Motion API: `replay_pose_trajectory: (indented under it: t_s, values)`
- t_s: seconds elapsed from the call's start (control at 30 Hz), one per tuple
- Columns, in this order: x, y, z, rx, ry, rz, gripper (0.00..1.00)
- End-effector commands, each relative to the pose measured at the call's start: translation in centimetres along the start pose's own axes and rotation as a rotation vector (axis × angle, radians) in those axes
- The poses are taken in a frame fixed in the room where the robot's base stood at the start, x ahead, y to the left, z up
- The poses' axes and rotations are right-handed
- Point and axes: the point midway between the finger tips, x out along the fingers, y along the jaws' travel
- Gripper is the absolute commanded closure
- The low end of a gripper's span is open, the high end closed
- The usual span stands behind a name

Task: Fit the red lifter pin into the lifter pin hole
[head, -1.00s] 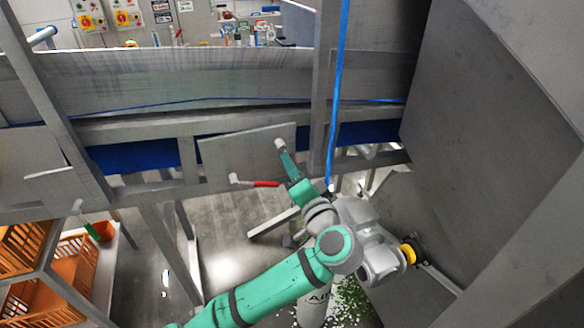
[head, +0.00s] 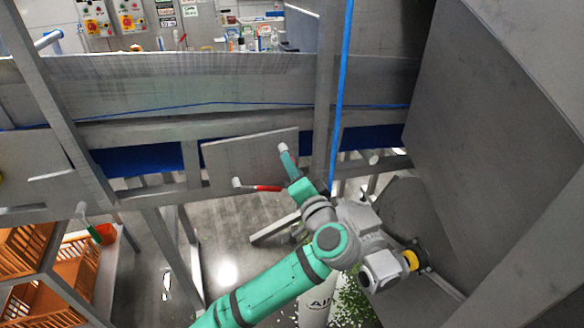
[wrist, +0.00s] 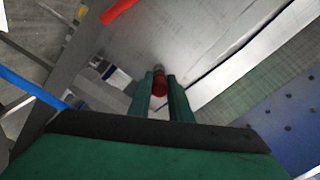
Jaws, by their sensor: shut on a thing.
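My gripper (head: 286,157) reaches up to the front of a flat grey panel (head: 240,158) under the machine's long beam. In the wrist view its two dark green fingers (wrist: 160,78) are shut on a small red piece, which I take to be the red lifter pin (wrist: 160,88). A small grey round end shows just beyond it, close to the panel. The fingers hide most of the pin. I cannot make out the pin hole, nor whether the pin is in it. A separate red handle (head: 268,188) with a whitish end sits left of the gripper.
A blue hose (head: 339,90) and a grey upright (head: 322,110) stand close right of the gripper. A large sloping grey sheet (head: 470,130) fills the right. Orange crates (head: 85,275) stand lower left. Open floor shows below the panel.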

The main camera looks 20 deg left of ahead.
Motion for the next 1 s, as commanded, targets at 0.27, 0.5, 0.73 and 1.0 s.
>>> replay_pose_trajectory:
  t_s: [0.27, 0.5, 0.73, 1.0]
  values:
    - [0.6, 0.0, 0.0, 0.000, -0.001, 0.000, 1.00]
    - [1.1, 0.0, 0.0, 0.001, 0.000, 0.000, 1.00]
    - [1.5, 0.0, 0.0, 0.000, 0.000, 0.000, 0.75]
    - [1.5, 0.0, 0.0, 0.000, 0.000, 0.000, 0.60]
